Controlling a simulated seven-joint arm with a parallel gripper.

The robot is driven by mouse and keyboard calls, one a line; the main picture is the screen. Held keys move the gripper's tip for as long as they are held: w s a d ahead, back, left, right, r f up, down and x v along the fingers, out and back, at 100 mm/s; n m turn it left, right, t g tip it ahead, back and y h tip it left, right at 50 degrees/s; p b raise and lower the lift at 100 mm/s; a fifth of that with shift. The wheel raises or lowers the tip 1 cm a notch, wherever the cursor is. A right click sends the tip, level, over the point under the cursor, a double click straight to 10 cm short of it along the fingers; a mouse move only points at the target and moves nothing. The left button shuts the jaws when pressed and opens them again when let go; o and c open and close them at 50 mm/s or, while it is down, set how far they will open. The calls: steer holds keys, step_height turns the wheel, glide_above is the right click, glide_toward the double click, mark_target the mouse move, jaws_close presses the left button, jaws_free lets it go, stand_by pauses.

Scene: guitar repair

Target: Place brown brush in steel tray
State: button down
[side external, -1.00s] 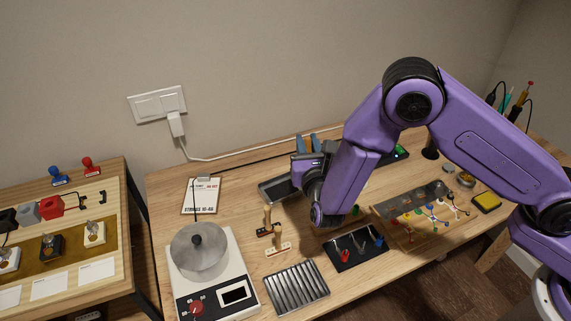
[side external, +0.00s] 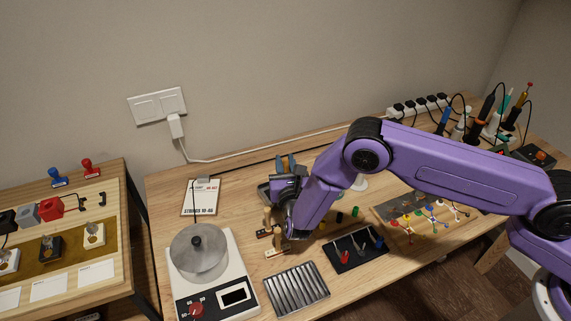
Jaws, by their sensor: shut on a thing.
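My gripper (side external: 286,168) is at the left end of my arm, near the middle of the bench, with its jaws largely turned away from the camera. It is shut on what appears to be the brown brush; small brown and blue parts show beyond the hand, but I cannot tell the brush's outline.
Two small wooden-handled pieces (side external: 267,231) stand just in front of my wrist. A black tool mat (side external: 354,249) lies to the right.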

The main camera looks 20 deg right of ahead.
steer(key=shift+f, duration=0.25)
steer(key=c, duration=1)
jaws_free()
steer(key=shift+r, duration=0.1)
steer(key=shift+s+r, duration=0.1)
steer(key=shift+s, duration=0.05)
steer(key=v, duration=1.1)
steer(key=shift+s+a, duration=0.15)
steer(key=shift+s, duration=0.2)
steer(key=shift+r, duration=0.1)
